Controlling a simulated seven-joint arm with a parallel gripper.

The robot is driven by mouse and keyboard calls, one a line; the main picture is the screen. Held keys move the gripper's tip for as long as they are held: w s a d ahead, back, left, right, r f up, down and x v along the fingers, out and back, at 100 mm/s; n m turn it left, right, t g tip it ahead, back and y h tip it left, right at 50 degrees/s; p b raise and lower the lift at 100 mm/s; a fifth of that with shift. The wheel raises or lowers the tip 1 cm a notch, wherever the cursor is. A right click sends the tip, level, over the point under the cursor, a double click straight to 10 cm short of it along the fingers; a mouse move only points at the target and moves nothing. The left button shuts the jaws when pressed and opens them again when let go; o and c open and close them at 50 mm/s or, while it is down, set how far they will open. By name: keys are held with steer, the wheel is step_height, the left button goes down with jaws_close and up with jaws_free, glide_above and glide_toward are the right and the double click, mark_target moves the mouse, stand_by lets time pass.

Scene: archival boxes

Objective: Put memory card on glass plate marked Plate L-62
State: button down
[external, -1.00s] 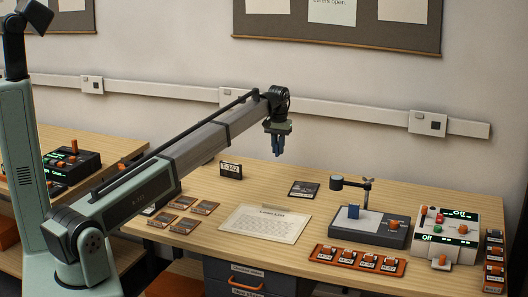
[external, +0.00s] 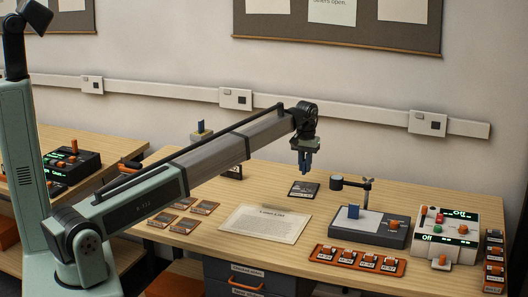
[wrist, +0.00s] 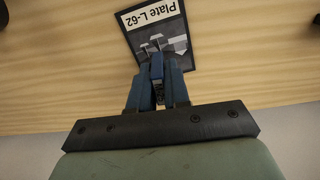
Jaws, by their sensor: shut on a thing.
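The glass plate marked Plate L-62 (wrist: 178,18) lies flat on the table, a dark-bordered pane with grey shapes and a white label. It also shows in the external view (external: 303,189), right of the paper sheet. My gripper (external: 304,172) points down above the plate, apart from it. In the wrist view my gripper (wrist: 158,50) has its blue fingers shut on the memory card (wrist: 157,70), which is small, dark and mostly hidden between them. The fingers overlap the plate's lower edge in that view.
A paper sheet (external: 264,223) and several dark cards (external: 185,203) lie left of the plate. A grey device with an upright arm (external: 368,228) stands to the right, beside an orange tray (external: 358,261) and a control box (external: 450,235). Bare tabletop surrounds the plate.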

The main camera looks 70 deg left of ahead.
mark_target(304, 189)
steer(key=shift+f, duration=3.2)
steer(key=c, duration=1.1)
jaws_free()
steer(key=shift+f, duration=0.1)
step_height(304, 189, up, 12)
steer(key=shift+r, duration=0.15)
